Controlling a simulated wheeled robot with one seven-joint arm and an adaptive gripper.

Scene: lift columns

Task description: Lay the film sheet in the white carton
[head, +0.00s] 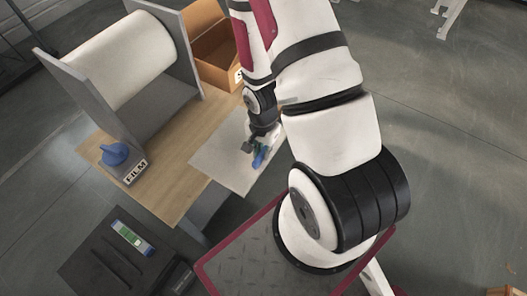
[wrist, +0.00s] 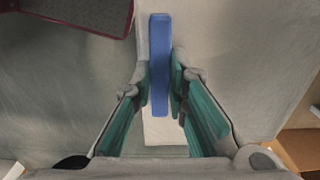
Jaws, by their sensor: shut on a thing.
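The pale film sheet (head: 217,163) shows in the head view at the table's right side, reaching past its edge. I cannot tell whether it rests on the table or hangs above it. My gripper (head: 257,152) is over the sheet's right part. In the wrist view my gripper (wrist: 161,85) has its green-padded fingers shut on a blue bar (wrist: 160,50). The bar also shows in the head view (head: 259,158). Whether the bar is fixed to the sheet is unclear. A brown open carton (head: 214,45) with a white label stands behind; I make out no white carton.
A large white roll (head: 120,60) sits in a grey stand on the wooden table (head: 178,190). A blue knob (head: 115,154) and a FILM label (head: 136,172) are at the table's front left. A dark platform (head: 105,262) is below. Open floor lies right.

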